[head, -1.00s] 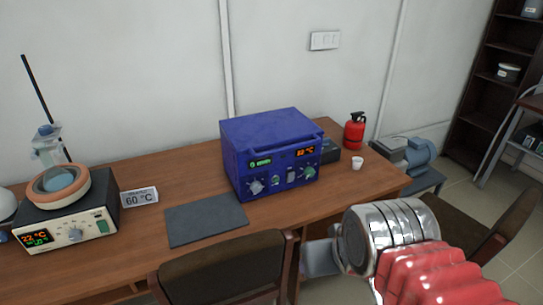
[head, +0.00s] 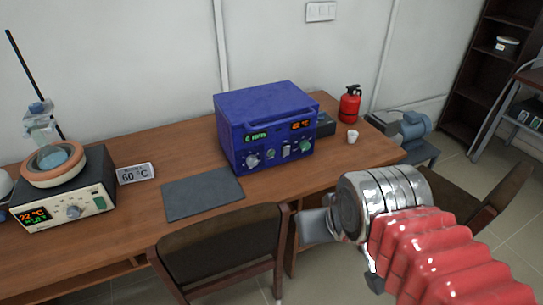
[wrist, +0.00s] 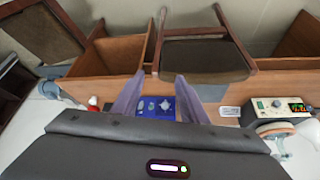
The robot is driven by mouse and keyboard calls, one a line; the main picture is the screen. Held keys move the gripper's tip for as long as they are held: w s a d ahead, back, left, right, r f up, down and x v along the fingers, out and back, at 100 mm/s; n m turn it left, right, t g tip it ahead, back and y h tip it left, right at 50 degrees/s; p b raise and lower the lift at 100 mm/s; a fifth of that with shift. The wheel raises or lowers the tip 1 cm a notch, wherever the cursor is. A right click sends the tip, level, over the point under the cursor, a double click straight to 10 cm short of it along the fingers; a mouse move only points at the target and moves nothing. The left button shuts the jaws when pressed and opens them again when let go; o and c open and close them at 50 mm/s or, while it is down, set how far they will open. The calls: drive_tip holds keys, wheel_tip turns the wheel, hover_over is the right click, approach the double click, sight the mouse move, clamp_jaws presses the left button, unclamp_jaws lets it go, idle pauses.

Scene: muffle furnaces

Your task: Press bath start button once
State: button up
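The heating bath (head: 62,205) is a dark box with a cream front at the left end of the desk. A round orange-rimmed vessel sits on top. Its front has an orange 22 °C display, a grey knob and a green button (head: 99,203) at the right. It also shows at the right in the wrist view (wrist: 275,110). My gripper (head: 315,225) is in front of the desk, well to the right of the bath and apart from everything. In the wrist view its two fingers (wrist: 157,97) stand apart with nothing held between them.
A blue furnace (head: 265,110) stands mid-desk, with a dark mat (head: 203,194) to its left. A 60 °C sign (head: 136,174) stands beside the bath. A chair (head: 222,250) is in front of the desk. A white cup (head: 352,137) and a red extinguisher (head: 349,105) are at the right.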

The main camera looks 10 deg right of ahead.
clamp_jaws()
idle(1.4)
